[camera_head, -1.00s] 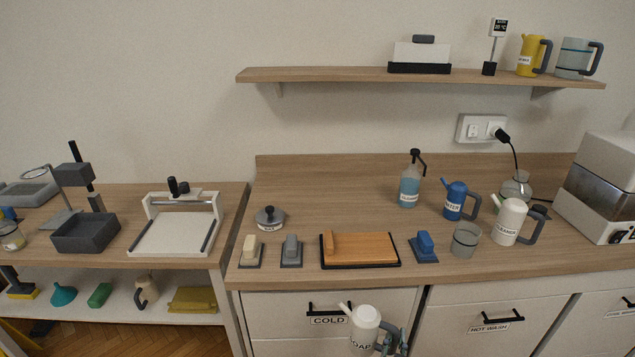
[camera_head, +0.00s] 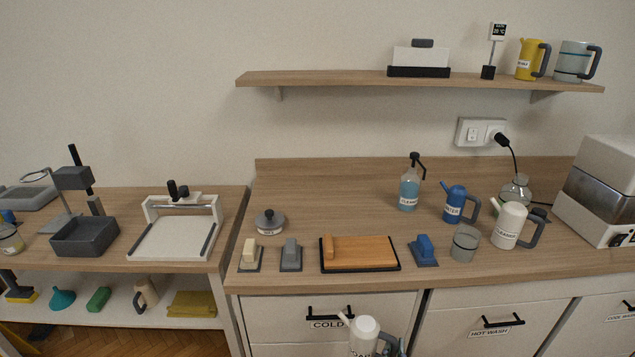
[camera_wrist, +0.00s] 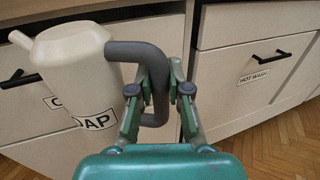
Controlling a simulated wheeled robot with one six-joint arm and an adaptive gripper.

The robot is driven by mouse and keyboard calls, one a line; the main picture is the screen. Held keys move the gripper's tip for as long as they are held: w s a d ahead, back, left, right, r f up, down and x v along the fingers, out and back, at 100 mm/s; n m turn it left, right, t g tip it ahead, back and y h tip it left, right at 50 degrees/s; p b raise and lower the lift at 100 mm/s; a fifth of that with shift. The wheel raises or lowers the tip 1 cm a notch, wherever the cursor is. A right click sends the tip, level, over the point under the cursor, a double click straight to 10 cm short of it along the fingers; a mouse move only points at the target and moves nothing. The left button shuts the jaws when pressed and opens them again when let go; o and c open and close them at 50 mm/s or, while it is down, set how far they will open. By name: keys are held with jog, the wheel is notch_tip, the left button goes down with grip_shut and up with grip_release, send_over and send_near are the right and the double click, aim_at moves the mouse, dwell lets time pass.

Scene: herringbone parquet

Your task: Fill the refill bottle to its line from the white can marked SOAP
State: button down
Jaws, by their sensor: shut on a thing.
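The white can marked SOAP (camera_wrist: 75,62) hangs upright from my gripper (camera_wrist: 160,95), which is shut on its dark grey handle (camera_wrist: 150,58). In the head view the can (camera_head: 364,333) is at the bottom edge, in front of the COLD drawer and below the counter top. Its spout points left and its lower part is cut off. No label reading refill shows. A clear spray bottle (camera_head: 409,191) with blue liquid and a label stands at the back of the counter. I cannot tell whether it is the refill bottle, and no fill line is clear on it.
The counter (camera_head: 330,205) also holds a blue can (camera_head: 454,204), another white can (camera_head: 509,224), a glass beaker (camera_head: 465,244), a flask (camera_head: 516,190), an orange board (camera_head: 360,252) and small blocks. Its back left middle is clear. A shelf (camera_head: 330,77) hangs above.

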aim_at(397, 340)
jog(key=shift+r, duration=0.2)
jog(key=shift+r, duration=2.85)
jog(key=shift+f, duration=3)
jog(key=shift+r, duration=0.15)
